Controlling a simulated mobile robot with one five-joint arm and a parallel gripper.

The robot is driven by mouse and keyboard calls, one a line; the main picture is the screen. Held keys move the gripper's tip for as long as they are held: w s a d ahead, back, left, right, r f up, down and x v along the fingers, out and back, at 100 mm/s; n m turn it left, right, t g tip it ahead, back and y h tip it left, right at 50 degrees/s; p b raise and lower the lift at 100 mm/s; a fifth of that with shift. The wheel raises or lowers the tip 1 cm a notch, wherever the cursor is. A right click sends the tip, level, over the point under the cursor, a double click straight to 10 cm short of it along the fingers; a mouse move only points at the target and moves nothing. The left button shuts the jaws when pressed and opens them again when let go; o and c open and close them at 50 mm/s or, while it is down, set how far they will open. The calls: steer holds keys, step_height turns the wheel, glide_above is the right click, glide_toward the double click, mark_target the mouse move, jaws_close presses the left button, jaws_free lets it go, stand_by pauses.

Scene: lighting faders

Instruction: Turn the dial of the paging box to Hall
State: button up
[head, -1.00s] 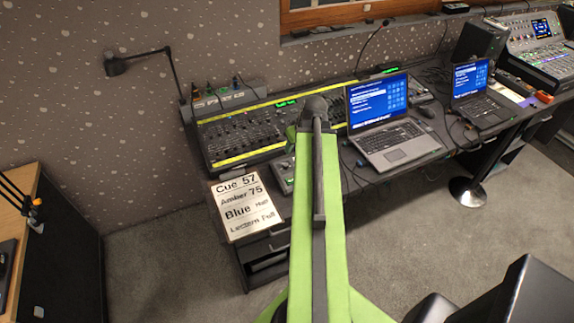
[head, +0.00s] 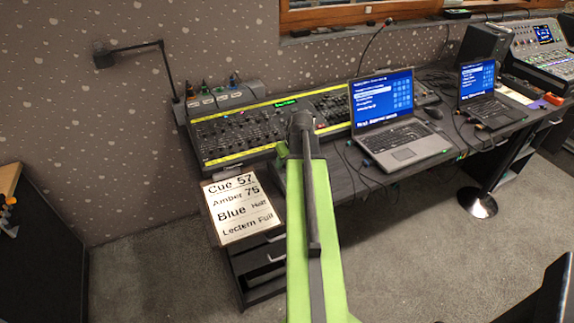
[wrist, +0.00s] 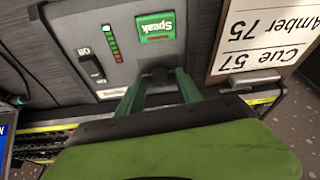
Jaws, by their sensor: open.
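The paging box (wrist: 120,20) is a light grey panel in the wrist view, with a green Speak button (wrist: 156,27), a column of small lights and a black switch (wrist: 94,70) beside the word Off. A dark round knob (wrist: 157,75), which looks like the dial, is partly hidden between the fingers. Its pointer and most of its labels cannot be read. My gripper (wrist: 159,84) is open, with one green finger on each side of this knob. Contact cannot be told. In the head view my green arm hides the gripper and most of the box.
Behind is a lighting console (head: 235,133) with faders. A laptop (head: 388,125) stands right of my arm, with loose cables near it. Floor is open in front of the desk.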

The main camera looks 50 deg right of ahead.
steer(key=shift+c, duration=0.2)
jaws_close()
steer(key=shift+d, duration=0.25)
steer(key=shift+a, duration=0.15)
steer(key=n+y, duration=0.1)
steer(key=n, duration=0.3)
steer(key=shift+n, duration=0.3)
steer(key=shift+n+y, duration=0.5)
steer(key=shift+n, duration=1.2)
steer(key=shift+o, duration=0.2)
jaws_free()
